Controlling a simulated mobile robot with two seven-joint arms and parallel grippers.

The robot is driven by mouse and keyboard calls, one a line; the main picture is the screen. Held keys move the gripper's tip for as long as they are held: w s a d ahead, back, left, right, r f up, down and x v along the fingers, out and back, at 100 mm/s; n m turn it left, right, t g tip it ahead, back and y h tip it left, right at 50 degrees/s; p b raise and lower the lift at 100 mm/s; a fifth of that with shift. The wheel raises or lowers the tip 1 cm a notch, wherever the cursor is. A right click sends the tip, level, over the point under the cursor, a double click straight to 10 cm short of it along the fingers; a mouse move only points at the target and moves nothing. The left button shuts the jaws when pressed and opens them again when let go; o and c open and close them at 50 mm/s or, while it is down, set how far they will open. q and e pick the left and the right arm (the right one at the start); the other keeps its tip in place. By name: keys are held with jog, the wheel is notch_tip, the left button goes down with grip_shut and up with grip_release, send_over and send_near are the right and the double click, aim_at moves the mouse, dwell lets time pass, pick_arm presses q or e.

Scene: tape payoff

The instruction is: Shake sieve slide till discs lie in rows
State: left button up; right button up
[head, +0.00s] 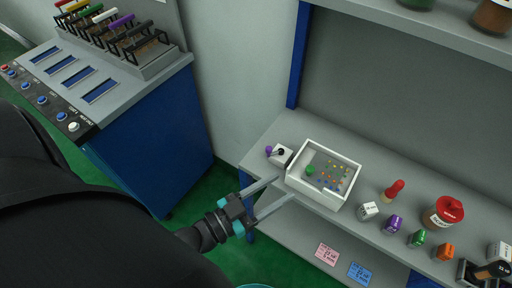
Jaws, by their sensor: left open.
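The white open-topped tray (314,193), which looks like the sieve slide, sits on the grey shelf. Many small coloured discs (332,175) are scattered over its grey floor, mostly in the middle and right, partly in rough lines. A larger green piece (310,170) lies at the left inside. My left gripper (286,188) is open, its two long fingers pointing at the tray's left front corner. I cannot tell whether the fingertips touch the tray. My right gripper is not in view.
A small white block with a dark knob (281,154) and a purple ball stand left of the tray. To the right are a red-topped stamp (394,190), several coloured blocks and a red-lidded jar (443,212). A blue cabinet (150,135) with a control panel stands left.

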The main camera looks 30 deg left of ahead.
pick_arm(q)
jog(key=v, duration=0.5)
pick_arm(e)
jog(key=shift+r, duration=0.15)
pick_arm(q)
jog(key=shift+w, duration=0.1)
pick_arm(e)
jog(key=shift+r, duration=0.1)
